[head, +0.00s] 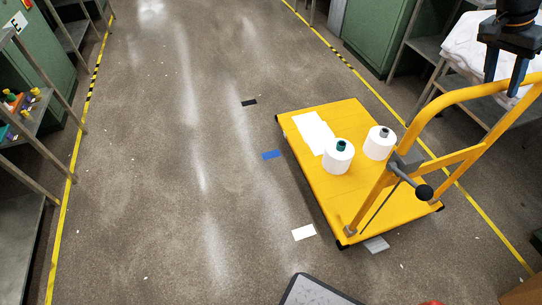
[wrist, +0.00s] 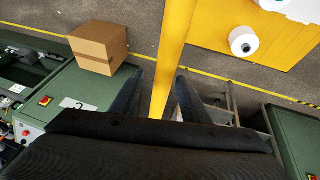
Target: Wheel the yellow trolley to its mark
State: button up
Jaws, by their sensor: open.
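The yellow trolley (head: 318,185) stands at the right of the aisle in the head view, with its deck also in the wrist view (wrist: 275,28). Its tubular push handle (head: 470,92) rises at the near right. A lever with a black ball knob (head: 424,192) is fixed to the handle frame. Two white yarn cones (head: 338,157) (head: 379,143) and a white sheet (head: 313,132) are on the deck. My gripper (head: 502,88) is open above the handle. In the wrist view a yellow handle bar (wrist: 172,60) appears between the open fingers (wrist: 157,78); contact cannot be told.
Black (head: 249,103), blue (head: 271,155), white (head: 304,232) and grey (head: 376,244) floor patches lie around the trolley. Yellow lines (head: 73,160) edge the aisle, which is clear left of the trolley. Shelves (head: 18,225) and green cabinets (head: 378,35) flank it. A cardboard box (wrist: 98,47) sits on a green machine.

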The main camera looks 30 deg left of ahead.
jog(key=shift+p+v, duration=1.55)
jog(key=shift+v, duration=1.5)
jog(key=shift+f, duration=0.1)
